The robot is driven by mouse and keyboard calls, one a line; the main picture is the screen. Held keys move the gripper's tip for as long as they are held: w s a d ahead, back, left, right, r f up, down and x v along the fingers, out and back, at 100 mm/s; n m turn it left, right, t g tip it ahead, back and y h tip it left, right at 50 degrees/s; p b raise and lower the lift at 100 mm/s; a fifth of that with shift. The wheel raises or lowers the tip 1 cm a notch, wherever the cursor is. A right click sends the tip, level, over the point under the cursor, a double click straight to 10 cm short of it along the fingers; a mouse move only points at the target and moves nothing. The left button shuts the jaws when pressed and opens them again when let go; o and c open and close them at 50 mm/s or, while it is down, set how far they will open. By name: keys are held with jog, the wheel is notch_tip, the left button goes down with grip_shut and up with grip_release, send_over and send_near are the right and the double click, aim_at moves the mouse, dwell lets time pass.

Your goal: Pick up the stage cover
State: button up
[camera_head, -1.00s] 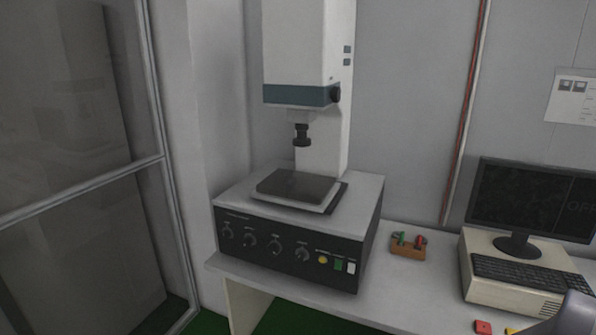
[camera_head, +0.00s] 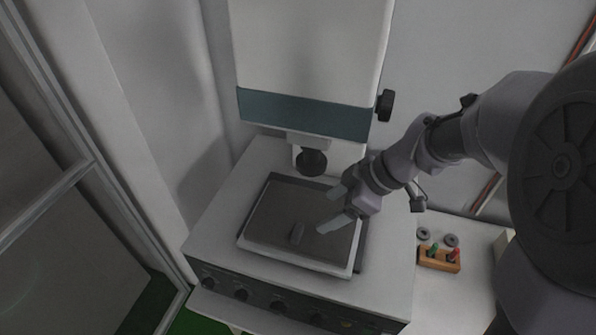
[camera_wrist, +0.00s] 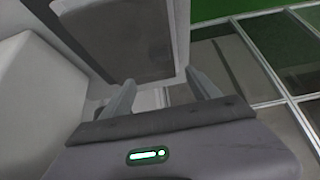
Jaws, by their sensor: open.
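The stage cover looks to be the dark flat plate (camera_head: 275,214) on the white stage of the bench machine, under its lens. The gap between fingers and plate is hard to judge. In the wrist view, the dark plate with its pale rim (camera_wrist: 125,35) fills the top middle, beyond the open fingers (camera_wrist: 158,85).
The machine's lens (camera_head: 312,162) and white head (camera_head: 310,50) hang over the stage's back. A wooden block with coloured pieces (camera_head: 439,259) and two grey rings stand at right. A framed glass panel (camera_head: 50,210) is at left. The white housing top left of the stage is clear.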

send_near(298, 231)
jog(key=x, duration=0.3)
jog(key=shift+w+a+f, duration=0.15)
jog(key=shift+w+f, duration=0.05)
jog(key=x, duration=0.5)
jog(key=shift+s+a+f+b, duration=0.1)
jog(key=shift+f+b, duration=0.1)
jog(key=shift+b, duration=0.15)
jog(key=shift+s+r, duration=0.1)
jog(key=shift+c, duration=1.1)
grip_shut()
